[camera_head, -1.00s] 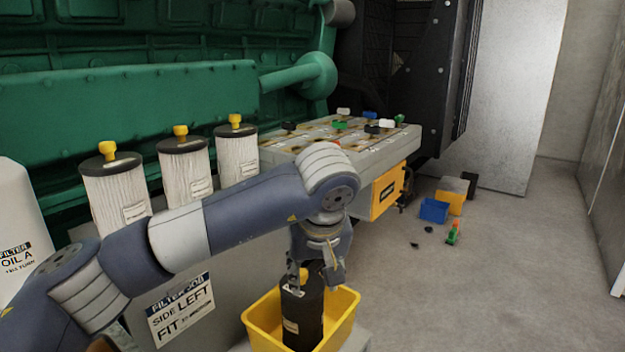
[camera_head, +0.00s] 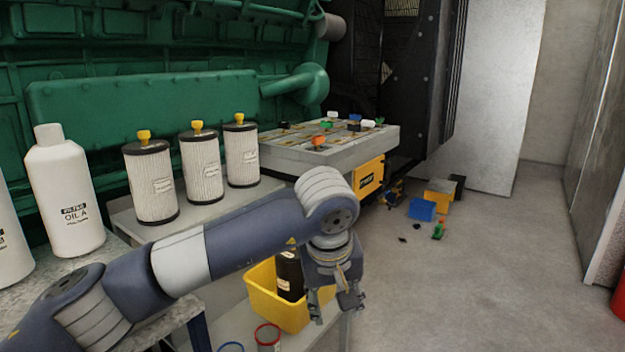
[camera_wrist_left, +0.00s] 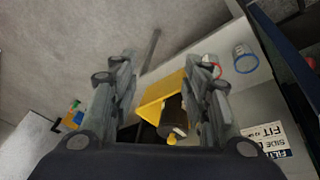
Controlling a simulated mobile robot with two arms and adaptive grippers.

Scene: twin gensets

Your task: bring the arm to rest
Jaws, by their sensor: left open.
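My left gripper (camera_head: 336,304) is open and empty, with its fingers pointing down. It hangs in front of and to the right of the yellow bin (camera_head: 262,302). A black filter (camera_head: 289,272) with a pale label stands in the bin, partly hidden by my left arm and gripper. In the left wrist view the two fingers are spread wide (camera_wrist_left: 168,70), with nothing between their tips. That view also shows the yellow bin (camera_wrist_left: 160,98) and the black filter with its yellow cap (camera_wrist_left: 172,130) below. My right gripper is not in view.
Three white filters with yellow caps (camera_head: 201,165) stand on a ledge by the green engine (camera_head: 150,98). White oil bottles (camera_head: 64,195) stand at left. Red-rimmed (camera_head: 267,337) and blue-rimmed (camera_head: 231,347) cups sit near the bin. Small bins (camera_head: 422,210) lie on the floor; the right floor is open.

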